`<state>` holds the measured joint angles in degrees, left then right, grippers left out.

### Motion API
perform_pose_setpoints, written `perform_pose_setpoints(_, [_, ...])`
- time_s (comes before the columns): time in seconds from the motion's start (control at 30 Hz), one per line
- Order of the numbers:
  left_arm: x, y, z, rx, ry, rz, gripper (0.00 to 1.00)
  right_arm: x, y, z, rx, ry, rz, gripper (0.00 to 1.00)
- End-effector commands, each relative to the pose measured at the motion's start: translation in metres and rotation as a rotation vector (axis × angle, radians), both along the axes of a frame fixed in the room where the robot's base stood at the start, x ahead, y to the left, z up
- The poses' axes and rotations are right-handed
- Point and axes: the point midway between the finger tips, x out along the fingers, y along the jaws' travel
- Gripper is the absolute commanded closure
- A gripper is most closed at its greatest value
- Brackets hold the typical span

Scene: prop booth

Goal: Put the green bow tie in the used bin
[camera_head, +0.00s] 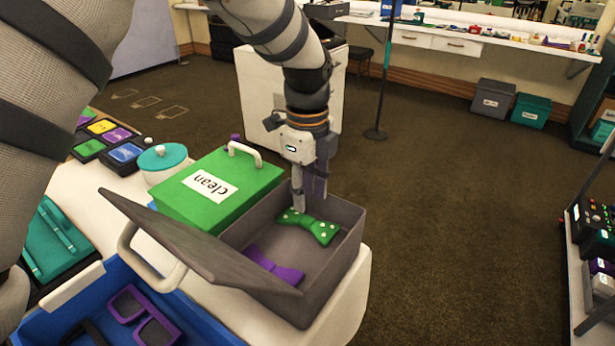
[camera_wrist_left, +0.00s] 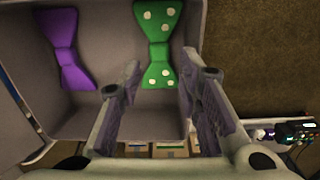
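The green bow tie with pale dots (camera_head: 310,226) is inside an open grey bin (camera_head: 330,272), near its far side. A purple bow tie (camera_head: 272,265) lies in the same bin, nearer the lid. No label shows on the grey bin. My left gripper (camera_head: 308,202) points down into the bin, its fingertips right by the green bow tie. In the left wrist view its fingers (camera_wrist_left: 162,75) are spread apart, with the green bow tie (camera_wrist_left: 158,48) beyond the gap and not clamped. The purple one (camera_wrist_left: 68,50) is to its left. My right gripper is not in view.
The bin's grey lid (camera_head: 195,245) is tipped open towards the left. A closed green box labelled "clean" (camera_head: 222,180) stands close behind the bin. A teal-lidded jar (camera_head: 162,158) and a blue tray with purple glasses (camera_head: 190,325) are nearby. Open floor lies to the right.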

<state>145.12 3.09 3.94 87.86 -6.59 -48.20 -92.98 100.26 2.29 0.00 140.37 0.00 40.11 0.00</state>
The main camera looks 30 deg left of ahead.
Motion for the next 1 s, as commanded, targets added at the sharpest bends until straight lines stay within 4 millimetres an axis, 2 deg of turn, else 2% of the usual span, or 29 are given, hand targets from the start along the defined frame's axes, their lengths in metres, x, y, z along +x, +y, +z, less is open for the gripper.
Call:
perform_pose_setpoints(0.3, [0.002, 0.0, 0.086, -0.001, -0.008, -0.001, 0.68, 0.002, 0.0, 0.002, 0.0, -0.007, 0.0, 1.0])
perform_pose_setpoints(0.5, [0.001, 0.0, 0.12, 0.0, -0.003, -0.001, 0.68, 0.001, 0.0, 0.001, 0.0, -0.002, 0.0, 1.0])
perform_pose_setpoints(0.63, [0.0, 0.0, 0.126, 0.0, 0.0, 0.0, 0.68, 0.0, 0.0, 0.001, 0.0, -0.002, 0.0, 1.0])
perform_pose_setpoints(1.0, [0.0, 0.0, 0.126, 0.0, 0.0, -0.001, 0.68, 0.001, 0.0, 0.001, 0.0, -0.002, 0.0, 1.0])
